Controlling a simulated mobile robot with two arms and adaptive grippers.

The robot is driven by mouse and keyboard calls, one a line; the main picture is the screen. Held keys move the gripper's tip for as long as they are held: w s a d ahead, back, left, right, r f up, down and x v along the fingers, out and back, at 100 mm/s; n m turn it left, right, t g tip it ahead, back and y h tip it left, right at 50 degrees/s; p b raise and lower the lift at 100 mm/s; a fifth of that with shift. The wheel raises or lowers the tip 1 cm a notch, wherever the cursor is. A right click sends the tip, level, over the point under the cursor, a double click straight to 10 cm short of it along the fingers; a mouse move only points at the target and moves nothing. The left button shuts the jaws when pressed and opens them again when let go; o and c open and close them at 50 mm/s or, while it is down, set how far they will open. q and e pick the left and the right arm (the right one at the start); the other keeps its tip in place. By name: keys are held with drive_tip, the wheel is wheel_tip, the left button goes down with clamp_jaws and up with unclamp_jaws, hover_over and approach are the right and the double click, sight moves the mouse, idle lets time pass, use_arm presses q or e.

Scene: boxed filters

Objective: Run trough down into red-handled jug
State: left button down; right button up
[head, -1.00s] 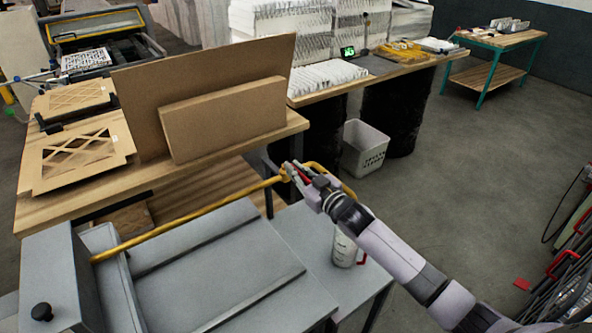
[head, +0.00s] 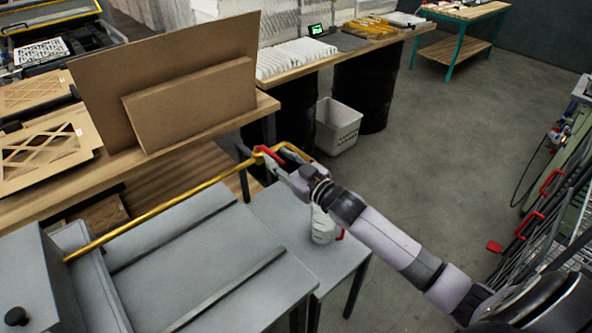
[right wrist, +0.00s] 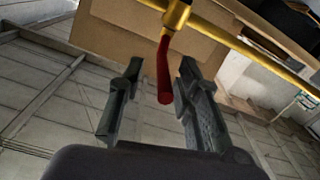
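A yellow pipe (head: 165,209) runs from the grey trough-like box (head: 85,245) at the left to a valve with a red lever (head: 270,155), then bends round at its far end. The white jug with the red handle (head: 322,228) stands on the grey surface below that end, partly hidden by my right arm. My right gripper (head: 273,165) is at the valve. In the right wrist view, the red lever (right wrist: 164,75) hangs between the spread fingers (right wrist: 160,68), with gaps visible on both sides. My left gripper is not in view.
A wooden bench (head: 190,140) with brown boards (head: 195,105) stands behind the pipe. A white bin (head: 337,127) sits on the floor beyond. A rack with red handles (head: 545,215) is at the right. The floor between is open.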

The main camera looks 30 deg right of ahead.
drive_tip(key=v, duration=0.7)
drive_tip(key=shift+s, duration=0.2)
drive_tip(key=s+a+f+m+g+h, duration=0.25)
drive_tip(key=s+a+f+g, duration=0.25)
drive_tip(key=s+f, duration=0.5)
drive_tip(key=s+a+f+g+h, duration=0.1)
drive_tip(key=s+a+f+g, duration=0.3)
drive_tip(key=s, duration=0.6)
drive_tip(key=s+d+f+g+h, duration=0.15)
drive_tip(key=s+g, duration=0.35)
drive_tip(key=s, duration=0.5)
wheel_tip(320, 180, down, 29)
drive_tip(key=s+g+b, duration=0.1)
drive_tip(key=b, duration=0.1)
drive_tip(key=s+d+f+g+b, duration=0.1)
drive_tip(key=s+d+f, duration=0.1)
drive_tip(key=s+f, duration=1.4)
drive_tip(key=shift+s+f+y+b, duration=0.3)
drive_tip(key=shift+s+f+b, duration=0.1)
drive_tip(key=shift+f, duration=0.2)
